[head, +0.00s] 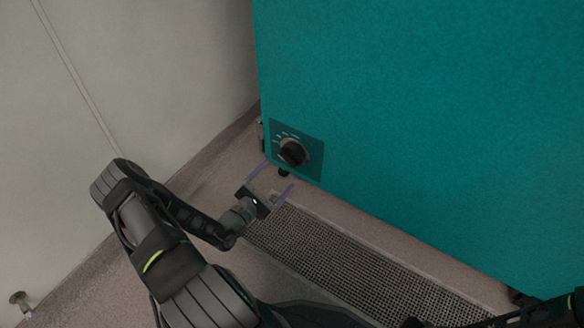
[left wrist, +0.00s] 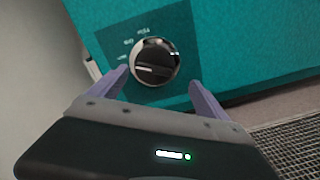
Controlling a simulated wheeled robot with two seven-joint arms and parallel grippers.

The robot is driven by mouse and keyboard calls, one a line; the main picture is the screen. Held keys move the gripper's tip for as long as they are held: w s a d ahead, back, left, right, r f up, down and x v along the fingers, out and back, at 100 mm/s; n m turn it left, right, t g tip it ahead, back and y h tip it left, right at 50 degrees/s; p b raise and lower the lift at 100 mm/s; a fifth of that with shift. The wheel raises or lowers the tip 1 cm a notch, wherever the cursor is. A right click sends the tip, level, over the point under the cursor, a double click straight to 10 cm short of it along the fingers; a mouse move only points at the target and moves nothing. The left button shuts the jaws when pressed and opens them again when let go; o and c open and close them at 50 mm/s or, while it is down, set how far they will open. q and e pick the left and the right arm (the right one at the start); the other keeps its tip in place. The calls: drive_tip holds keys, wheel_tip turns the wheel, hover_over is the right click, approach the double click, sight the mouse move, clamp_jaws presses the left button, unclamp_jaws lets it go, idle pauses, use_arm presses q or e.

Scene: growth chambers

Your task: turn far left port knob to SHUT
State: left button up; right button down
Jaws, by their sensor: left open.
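The port knob (head: 293,152) is a round black knob with a grey rim on a darker teal plate, low at the left end of the teal chamber wall (head: 420,120). In the left wrist view the knob (left wrist: 155,62) has a raised bar with a pale line, pointing left and slightly down. Small white labels are printed around its upper left; they are too small to read surely. My left gripper (head: 275,182) is open, below and in front of the knob. In the left wrist view its fingers stand either side of the knob, apart from it, with nothing between them.
A pale wall (head: 130,70) stands to the left of the chamber, with a narrow gap between. A metal floor grating (head: 350,270) runs along the chamber's base. A small floor fitting (head: 19,298) is at the lower left. Part of my right arm shows at the lower right.

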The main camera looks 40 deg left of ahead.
sight(286, 162)
use_arm(q)
drive_tip(key=shift+s+a+y, duration=0.1)
drive_tip(key=shift+a+y, duration=0.2)
drive_tip(key=shift+a, duration=0.2)
drive_tip(key=w+b, duration=0.3)
drive_tip(key=w, duration=0.4)
drive_tip(key=shift+w+f, duration=0.1)
drive_tip(key=shift+w, duration=0.35)
drive_tip(key=shift+c, duration=0.6)
